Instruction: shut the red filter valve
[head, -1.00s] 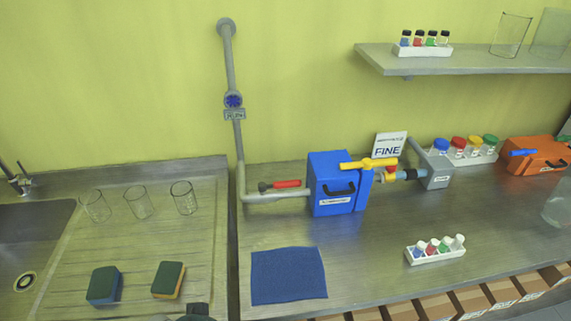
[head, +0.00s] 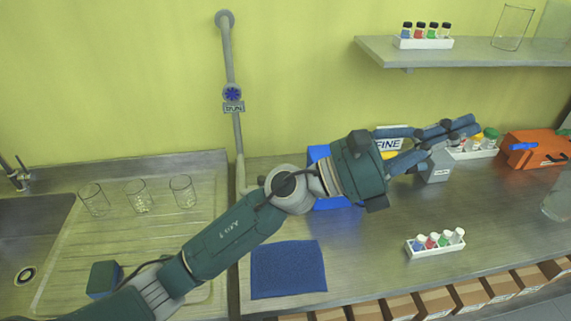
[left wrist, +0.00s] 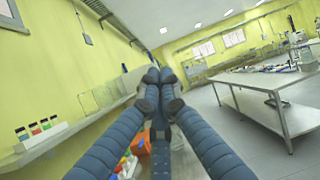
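The blue filter box (head: 318,154) stands on the steel counter against the wall, mostly hidden behind my left arm. The red lever on the pipe at the box's left, seen in the earlier head view, is now hidden by my arm. The small red and yellow valve parts at the box's right are largely covered too. My left gripper (head: 472,126) is above and right of the box, in front of the grey block (head: 436,168). Its long blue fingers come together at the tips, with nothing held; they also show in the left wrist view (left wrist: 161,78). My right gripper is out of view.
A vial rack (head: 435,246) and a blue cloth (head: 288,269) lie on the counter's front part. An orange box (head: 535,149) is at right. A shelf (head: 480,60) hangs above.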

